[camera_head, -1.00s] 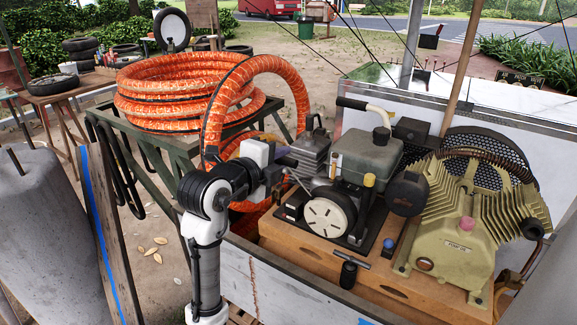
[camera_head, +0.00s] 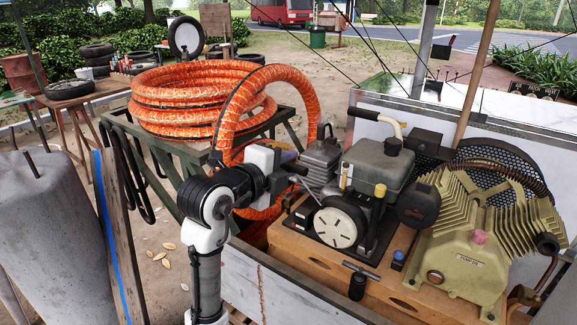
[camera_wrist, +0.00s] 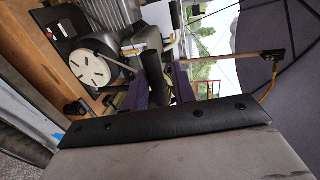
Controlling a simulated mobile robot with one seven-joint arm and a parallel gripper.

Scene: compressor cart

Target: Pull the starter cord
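The engine's pale round starter cover (camera_head: 336,227) is on the near side of the engine, with dark slots; it also shows in the wrist view (camera_wrist: 88,68). My gripper (camera_head: 287,160) is in the air to the left of the engine, above and left of this cover. In the wrist view my purple fingers (camera_wrist: 160,88) flank a black cylindrical handle (camera_wrist: 153,66), which seems to be the starter grip. Its black end (camera_head: 297,169) sticks out past the fingers in the head view. A thin pale line, perhaps the cord, runs from there towards the engine. Finger contact is partly hidden.
A black T-shaped handle (camera_head: 360,270) stands at the wooden base's front edge. The olive pump (camera_head: 465,262) is to the right. An orange hose coil (camera_head: 190,100) on a green stand is behind my arm. The cart's pale side panel (camera_head: 275,290) runs below.

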